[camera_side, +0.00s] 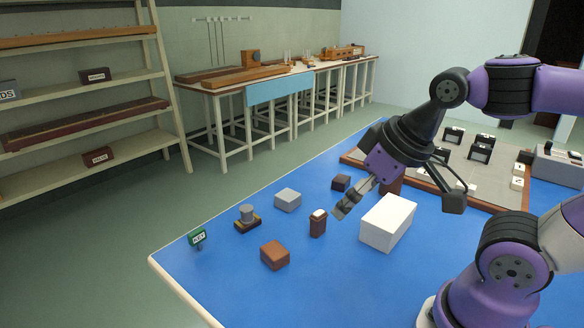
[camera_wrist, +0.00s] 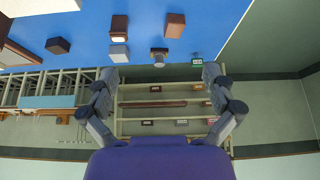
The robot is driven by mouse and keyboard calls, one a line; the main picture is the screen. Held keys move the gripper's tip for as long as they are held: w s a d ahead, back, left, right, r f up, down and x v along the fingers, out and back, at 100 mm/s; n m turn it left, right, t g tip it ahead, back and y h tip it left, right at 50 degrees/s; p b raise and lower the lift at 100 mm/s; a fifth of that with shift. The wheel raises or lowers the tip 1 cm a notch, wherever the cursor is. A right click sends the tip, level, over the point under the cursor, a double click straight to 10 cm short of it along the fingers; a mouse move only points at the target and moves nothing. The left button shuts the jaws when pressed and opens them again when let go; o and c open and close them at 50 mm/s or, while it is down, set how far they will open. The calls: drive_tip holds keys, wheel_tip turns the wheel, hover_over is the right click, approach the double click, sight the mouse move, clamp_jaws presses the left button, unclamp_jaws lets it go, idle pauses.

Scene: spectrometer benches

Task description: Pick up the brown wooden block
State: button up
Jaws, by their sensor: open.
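The brown wooden block (camera_side: 275,255) lies flat on the blue table top toward the front left in the side view. It also shows at the top of the wrist view (camera_wrist: 175,25), right of centre. My gripper (camera_side: 397,207) is open and empty, its two fingers spread wide. It is above the table near the white box, to the right of the brown block and well apart from it. In the wrist view my gripper (camera_wrist: 158,73) has nothing between its fingertips but the distant background.
The white box (camera_side: 388,222) stands below my gripper. A white-topped brown piece (camera_side: 318,222), grey block (camera_side: 287,200), dark block (camera_side: 341,183), metal cylinder on a base (camera_side: 247,217) and green sign (camera_side: 197,237) surround the brown block. The front-left blue surface (camera_side: 225,285) is clear.

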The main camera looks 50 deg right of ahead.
drive_tip(key=m+t+y, duration=0.2)
drive_tip(key=m+y, duration=0.9)
drive_tip(key=m, duration=1.4)
hover_over(284, 248)
drive_tip(key=s+d, duration=0.2)
wheel_tip(284, 248, down, 9)
drive_tip(key=f, duration=0.6)
drive_tip(key=shift+w+d+f, duration=0.15)
drive_tip(key=shift+w+f, duration=0.1)
drive_tip(key=shift+f, duration=0.1)
drive_tip(key=x, duration=0.5)
drive_tip(key=shift+f, duration=0.15)
drive_tip(key=c, duration=1)
drive_tip(key=shift+c, duration=0.2)
